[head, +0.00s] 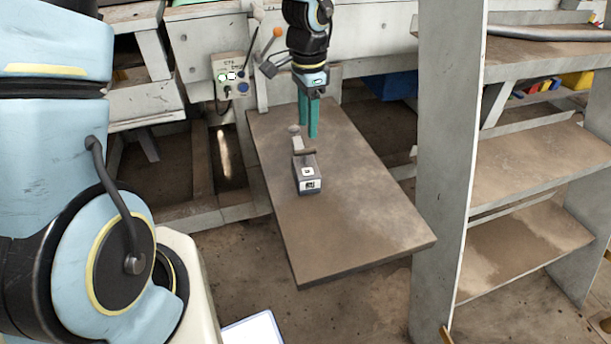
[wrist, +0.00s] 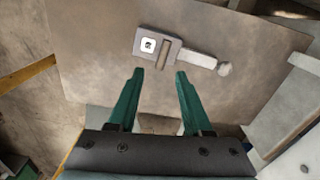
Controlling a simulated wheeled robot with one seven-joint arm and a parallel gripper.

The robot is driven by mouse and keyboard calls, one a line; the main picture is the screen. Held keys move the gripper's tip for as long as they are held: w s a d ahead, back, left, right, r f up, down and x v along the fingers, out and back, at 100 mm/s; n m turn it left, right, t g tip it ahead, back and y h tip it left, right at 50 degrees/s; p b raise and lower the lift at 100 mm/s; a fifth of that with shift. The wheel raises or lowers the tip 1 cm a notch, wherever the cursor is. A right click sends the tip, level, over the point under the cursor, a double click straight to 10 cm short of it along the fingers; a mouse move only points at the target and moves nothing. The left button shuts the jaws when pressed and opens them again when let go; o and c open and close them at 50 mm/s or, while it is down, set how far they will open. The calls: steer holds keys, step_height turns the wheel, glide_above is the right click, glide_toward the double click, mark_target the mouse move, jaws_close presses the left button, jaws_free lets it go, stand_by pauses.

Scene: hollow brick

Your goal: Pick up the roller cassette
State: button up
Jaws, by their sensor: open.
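The roller cassette (head: 308,181) appears to be the grey block with a white label and a pale handle ending in a round knob. It lies on the brown tabletop (head: 350,225). In the wrist view the cassette (wrist: 157,46) lies beyond the fingertips, with its handle pointing right. My gripper (head: 308,135) has green fingers pointing down, just behind the block and close to its handle in the head view. In the wrist view my gripper (wrist: 159,72) is open, with nothing between its fingers. Whether a finger touches the handle cannot be told.
A grey shelf unit (head: 445,170) stands to the right of the table. A control box (head: 231,76) with a lever stands behind the table at left. The front part of the tabletop is clear.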

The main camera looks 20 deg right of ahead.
mark_target(301, 151)
steer(key=shift+w+a+f+p, duration=0.15)
steer(key=shift+f+p, duration=0.25)
steer(key=shift+f, duration=1.75)
steer(key=shift+w+f+p, duration=0.1)
steer(key=shift+f+p, duration=0.25)
steer(key=shift+f, duration=1.8)
jaws_close()
